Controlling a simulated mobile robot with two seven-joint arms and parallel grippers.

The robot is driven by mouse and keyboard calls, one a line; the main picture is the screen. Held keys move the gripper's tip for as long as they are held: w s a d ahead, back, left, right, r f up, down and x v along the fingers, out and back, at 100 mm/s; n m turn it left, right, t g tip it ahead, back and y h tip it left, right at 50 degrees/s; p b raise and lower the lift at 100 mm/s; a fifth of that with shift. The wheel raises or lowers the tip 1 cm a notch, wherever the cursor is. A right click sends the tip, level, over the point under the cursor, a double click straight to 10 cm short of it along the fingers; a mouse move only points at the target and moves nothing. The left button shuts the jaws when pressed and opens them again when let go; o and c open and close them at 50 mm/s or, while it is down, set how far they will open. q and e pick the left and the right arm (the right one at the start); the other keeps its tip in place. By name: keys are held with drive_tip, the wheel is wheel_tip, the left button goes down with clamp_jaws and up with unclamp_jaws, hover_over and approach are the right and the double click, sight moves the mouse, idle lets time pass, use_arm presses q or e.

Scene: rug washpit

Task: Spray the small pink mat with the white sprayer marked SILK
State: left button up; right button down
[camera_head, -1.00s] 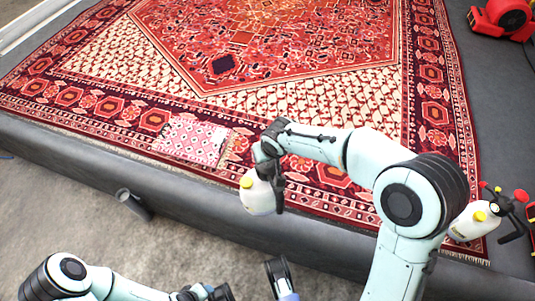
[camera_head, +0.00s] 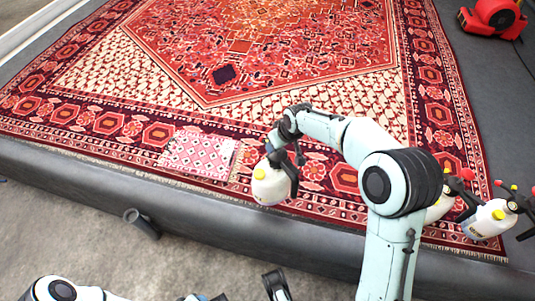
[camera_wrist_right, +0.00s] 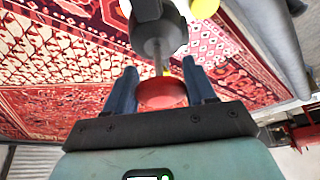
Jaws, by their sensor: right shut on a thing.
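The small pink patterned mat (camera_head: 197,155) lies flat on the front border of the large red rug. My right gripper (camera_head: 287,158) is shut on the red knob (camera_wrist_right: 160,93) at the top of a white sprayer (camera_head: 270,185) with a yellow cap. The sprayer hangs to the right of the mat in the head view, apart from it in the picture. Its marking cannot be read. The sprayer's dark grey head (camera_wrist_right: 158,32) shows beyond the fingers in the right wrist view. Parts of my left arm show at the bottom edge of the head view; its finger opening is unclear.
Two more white sprayers, one (camera_head: 488,219) in full view and one (camera_head: 438,208) partly behind my right arm, stand at the right. A red blower-like machine (camera_head: 491,17) is at the upper right. A grey cylinder (camera_head: 141,222) lies on the floor in front of the ledge.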

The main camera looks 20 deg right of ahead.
drive_tip(key=shift+w+d+f+n+g+y+b, duration=0.3)
drive_tip(key=shift+w+d+f+n+y+b, duration=0.45)
drive_tip(key=shift+d+n, duration=2.15)
drive_tip(key=shift+w+d+f+n+g+y+b, duration=0.45)
drive_tip(key=shift+w+d, duration=0.75)
drive_tip(key=shift+d, duration=4)
use_arm(q)
wheel_tip(320, 180, down, 7)
drive_tip(key=s+a+g+b, duration=0.1)
drive_tip(key=s+a+b, duration=0.1)
drive_tip(key=shift+s+a+y, duration=0.15)
drive_tip(key=shift+a+y, duration=0.05)
drive_tip(key=shift+y, duration=0.1)
use_arm(e)
drive_tip(key=shift+f, duration=2.6)
use_arm(q)
drive_tip(key=shift+r, duration=0.1)
